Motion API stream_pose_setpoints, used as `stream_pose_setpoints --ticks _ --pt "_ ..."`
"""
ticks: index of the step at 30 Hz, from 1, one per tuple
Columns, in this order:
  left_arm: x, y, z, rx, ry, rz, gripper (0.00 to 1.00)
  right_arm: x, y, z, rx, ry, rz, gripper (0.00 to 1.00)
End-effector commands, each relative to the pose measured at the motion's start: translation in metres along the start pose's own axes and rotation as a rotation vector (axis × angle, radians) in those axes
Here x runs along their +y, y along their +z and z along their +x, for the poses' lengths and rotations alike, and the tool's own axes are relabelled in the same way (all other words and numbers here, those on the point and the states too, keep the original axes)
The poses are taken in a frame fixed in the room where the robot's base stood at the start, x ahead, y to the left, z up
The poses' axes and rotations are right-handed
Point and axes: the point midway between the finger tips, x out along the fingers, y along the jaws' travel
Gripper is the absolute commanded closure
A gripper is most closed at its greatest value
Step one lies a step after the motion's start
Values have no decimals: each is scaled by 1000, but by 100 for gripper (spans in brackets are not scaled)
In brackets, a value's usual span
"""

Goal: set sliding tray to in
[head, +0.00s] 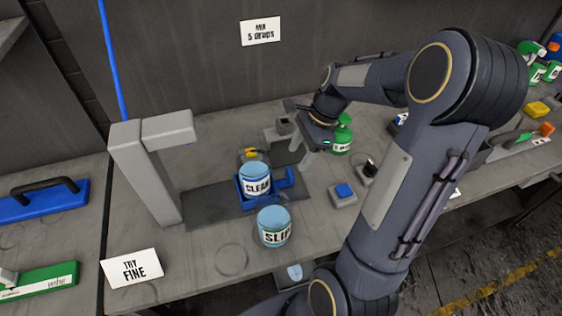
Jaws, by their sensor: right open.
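The blue sliding tray (249,203) sits on a dark flat strip (208,207) on the bench, and a cup labelled CLEAR (253,172) stands in it. A blue upright part (287,179) rises at the tray's right side. My right gripper (296,143) is behind and to the right of the tray, pointing down to the left. Its jaws are open and look empty, apart from the tray. My right arm crosses the right half of the head view and hides part of the bench. My left gripper is out of view.
A cup labelled SLIP (273,227) stands just in front of the tray. A grey post with an overhanging arm (145,165) stands left. A TRY FINE card (131,269) is front left.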

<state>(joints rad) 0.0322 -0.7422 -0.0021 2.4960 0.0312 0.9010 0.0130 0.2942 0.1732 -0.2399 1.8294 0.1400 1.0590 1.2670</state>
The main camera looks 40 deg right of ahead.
Motion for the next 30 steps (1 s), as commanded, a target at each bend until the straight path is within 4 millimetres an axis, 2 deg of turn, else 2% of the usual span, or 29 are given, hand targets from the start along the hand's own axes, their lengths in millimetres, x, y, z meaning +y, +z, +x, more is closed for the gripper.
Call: stream_pose_setpoints --ticks 12,18,25,30 --pt "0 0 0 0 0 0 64 1 0 62 0 5 0 45" --pt "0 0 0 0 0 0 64 1 0 74 1 3 -1 45" --pt "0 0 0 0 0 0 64 1 0 74 1 2 -2 45" --pt "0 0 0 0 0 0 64 1 0 74 1 2 -1 68"
